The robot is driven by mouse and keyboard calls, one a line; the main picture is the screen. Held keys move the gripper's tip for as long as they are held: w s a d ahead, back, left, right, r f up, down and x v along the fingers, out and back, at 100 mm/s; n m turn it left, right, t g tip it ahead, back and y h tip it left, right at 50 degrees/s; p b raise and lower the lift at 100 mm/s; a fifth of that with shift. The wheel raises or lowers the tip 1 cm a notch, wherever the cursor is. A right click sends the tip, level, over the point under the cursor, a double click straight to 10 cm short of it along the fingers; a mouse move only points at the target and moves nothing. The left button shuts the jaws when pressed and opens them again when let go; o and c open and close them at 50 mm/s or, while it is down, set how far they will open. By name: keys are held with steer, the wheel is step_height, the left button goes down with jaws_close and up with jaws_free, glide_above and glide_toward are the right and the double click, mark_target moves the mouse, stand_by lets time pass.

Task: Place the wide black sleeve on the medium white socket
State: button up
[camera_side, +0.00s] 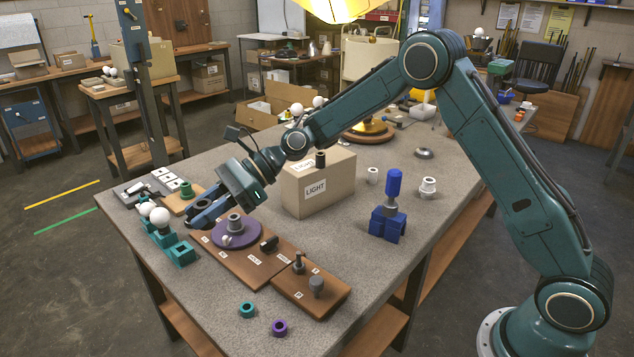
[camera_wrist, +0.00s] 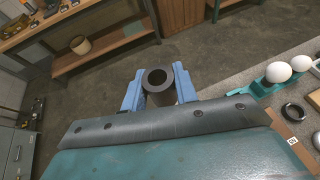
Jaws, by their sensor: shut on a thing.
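In the side view the fingers largely hide the sleeve. Two white sockets stand upright on the table: a smaller one (camera_side: 372,175) and a stepped, larger one (camera_side: 428,187). I cannot tell which is the medium one.
The cardboard box (camera_side: 322,187) bears a black cylinder (camera_side: 320,159). A blue stand (camera_side: 388,222) is mid-table. Teal and purple rings (camera_side: 280,327) lie near the front edge.

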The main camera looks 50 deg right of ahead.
steer(key=s+d+m+t+h, duration=0.2)
steer(key=d+m+t+h, duration=0.1)
steer(key=d, duration=0.4)
steer(key=s+d+f+m+t+h, duration=0.1)
steer(key=s+d+m+t+h, duration=0.1)
steer(key=d, duration=0.6)
steer(key=s+d+f+m+t+h, duration=0.1)
steer(key=s+d+m+t+h, duration=0.1)
steer(key=d+m, duration=0.4)
steer(key=shift+s+d+f+t+h, duration=0.25)
steer(key=shift+d+t+h, duration=0.65)
steer(key=shift+t, duration=0.3)
steer(key=shift+w, duration=0.1)
steer(key=d+r+m+h, duration=0.3)
steer(key=d+m+h, duration=0.3)
steer(key=d, duration=2.3)
step_height(320, 180, down, 16)
steer(key=shift+w+f, duration=0.1)
steer(key=shift+f, duration=0.15)
steer(key=shift+f, duration=1.85)
steer(key=shift+f, duration=0.15)
